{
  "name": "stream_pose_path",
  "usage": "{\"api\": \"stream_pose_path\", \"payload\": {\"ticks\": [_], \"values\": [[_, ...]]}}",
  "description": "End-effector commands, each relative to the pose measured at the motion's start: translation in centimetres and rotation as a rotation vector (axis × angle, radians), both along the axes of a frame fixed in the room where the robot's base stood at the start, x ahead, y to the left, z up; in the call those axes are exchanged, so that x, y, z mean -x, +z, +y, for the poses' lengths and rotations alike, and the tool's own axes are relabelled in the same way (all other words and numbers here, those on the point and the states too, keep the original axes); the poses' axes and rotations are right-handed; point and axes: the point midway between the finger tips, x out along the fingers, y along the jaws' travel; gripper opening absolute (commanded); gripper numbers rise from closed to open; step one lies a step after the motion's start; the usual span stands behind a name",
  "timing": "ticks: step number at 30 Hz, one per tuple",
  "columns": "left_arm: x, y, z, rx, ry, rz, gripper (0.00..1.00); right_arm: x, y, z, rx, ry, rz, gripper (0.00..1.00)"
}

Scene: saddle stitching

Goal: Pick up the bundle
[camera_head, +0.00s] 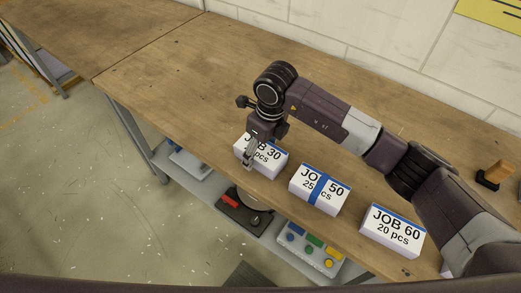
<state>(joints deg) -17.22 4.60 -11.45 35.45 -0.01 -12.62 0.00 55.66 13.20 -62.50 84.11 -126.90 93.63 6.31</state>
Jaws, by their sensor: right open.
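The JOB 30 bundle (268,160) is at the left, partly hidden by my right gripper (250,155). The JOB 50 bundle (335,193) is in the middle with a blue band around it. My left gripper is out of view.
The wooden bench (175,75) is clear at the left and back. A wooden-handled tool (493,175) stands at the far right. A grey lower shelf holds a dark device (240,215) and a button box (308,250). A tiled wall bounds the back.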

Motion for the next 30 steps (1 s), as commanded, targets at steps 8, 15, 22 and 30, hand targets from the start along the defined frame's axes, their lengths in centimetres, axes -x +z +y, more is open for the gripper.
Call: {"api": "stream_pose_path", "payload": {"ticks": [8,15,22,30], "values": [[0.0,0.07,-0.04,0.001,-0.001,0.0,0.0,-0.04,-0.5,0.07,-0.001,0.0,-0.001,0.71],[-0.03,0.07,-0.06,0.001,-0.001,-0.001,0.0,-0.04,-0.46,0.07,-0.001,0.0,-0.001,0.46],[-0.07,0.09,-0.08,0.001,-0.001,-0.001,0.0,-0.04,-0.43,0.08,-0.001,0.0,-0.001,0.2],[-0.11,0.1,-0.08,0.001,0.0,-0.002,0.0,-0.09,-0.31,0.12,-0.003,0.0,-0.002,0.12]]}}
